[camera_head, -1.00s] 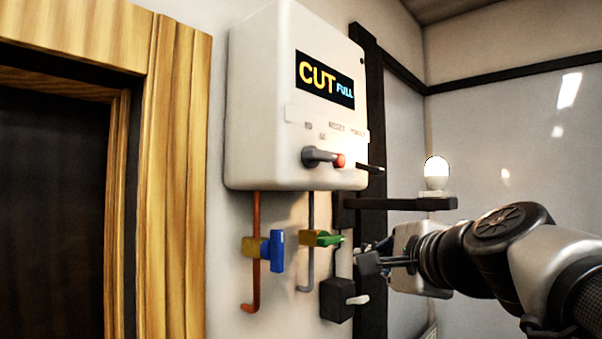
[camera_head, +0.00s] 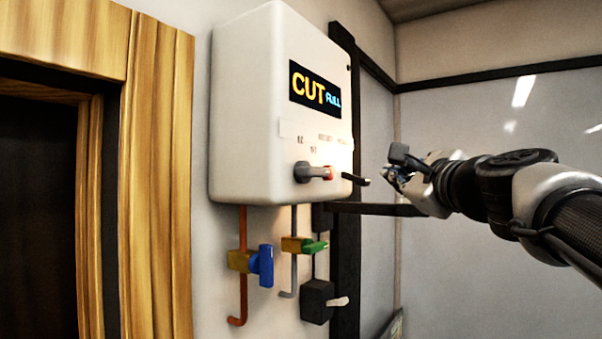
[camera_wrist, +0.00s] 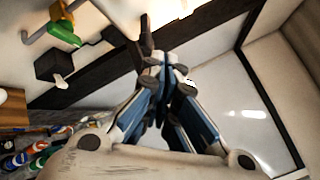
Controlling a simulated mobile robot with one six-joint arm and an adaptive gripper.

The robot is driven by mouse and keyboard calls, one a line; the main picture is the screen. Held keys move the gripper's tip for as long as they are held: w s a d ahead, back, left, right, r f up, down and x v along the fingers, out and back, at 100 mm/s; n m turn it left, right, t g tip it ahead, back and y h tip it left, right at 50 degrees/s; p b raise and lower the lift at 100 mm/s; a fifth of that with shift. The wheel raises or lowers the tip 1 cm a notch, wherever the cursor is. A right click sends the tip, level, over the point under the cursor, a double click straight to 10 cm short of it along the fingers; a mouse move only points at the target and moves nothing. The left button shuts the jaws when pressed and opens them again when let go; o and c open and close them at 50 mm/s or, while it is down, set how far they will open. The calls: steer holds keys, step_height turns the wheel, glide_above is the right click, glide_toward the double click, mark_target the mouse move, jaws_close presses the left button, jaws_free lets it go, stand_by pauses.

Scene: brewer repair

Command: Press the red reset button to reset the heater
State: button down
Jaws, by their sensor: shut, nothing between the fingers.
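The white heater box (camera_head: 255,110) hangs on the wall, its screen (camera_head: 315,89) reading "CUT FULL". The red reset button (camera_head: 328,173) sits low on its front, just right of a grey lever knob (camera_head: 308,172) that partly covers it. A dark lever (camera_head: 355,179) sticks out at the box's right lower edge. My gripper (camera_head: 391,168) is shut and empty, right of the box and apart from it, at about the button's height. In the wrist view my shut fingers (camera_wrist: 160,68) show in the middle; the button cannot be made out there.
Below the box are a blue-handled valve (camera_head: 264,264), a green-handled valve (camera_head: 314,246) and a black switch box (camera_head: 317,301) with a light lever. A dark shelf (camera_head: 375,209) juts from the wall under my gripper. A wooden door frame (camera_head: 155,170) stands at left.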

steer(key=w+a+p, duration=0.2)
steer(key=w+a, duration=0.3)
steer(key=a, duration=0.2)
steer(key=shift+p, duration=0.3)
steer(key=shift+w+a, duration=0.15)
stand_by(1.2)
steer(key=shift+w+a, duration=0.15)
steer(key=shift+a, duration=0.1)
steer(key=shift+w+a+p, duration=0.3)
steer(key=shift+a, duration=0.1)
stand_by(0.8)
stand_by(0.4)
steer(key=shift+s+d+b, duration=0.35)
steer(key=shift+s+d, duration=0.2)
steer(key=shift+d, duration=0.2)
steer(key=shift+s+d+b, duration=0.45)
steer(key=shift+s+d, duration=0.3)
steer(key=shift+d, duration=0.25)
steer(key=shift+s+d+b, duration=0.4)
steer(key=shift+s+d, duration=0.3)
steer(key=shift+d, duration=0.3)
steer(key=shift+f, duration=0.15)
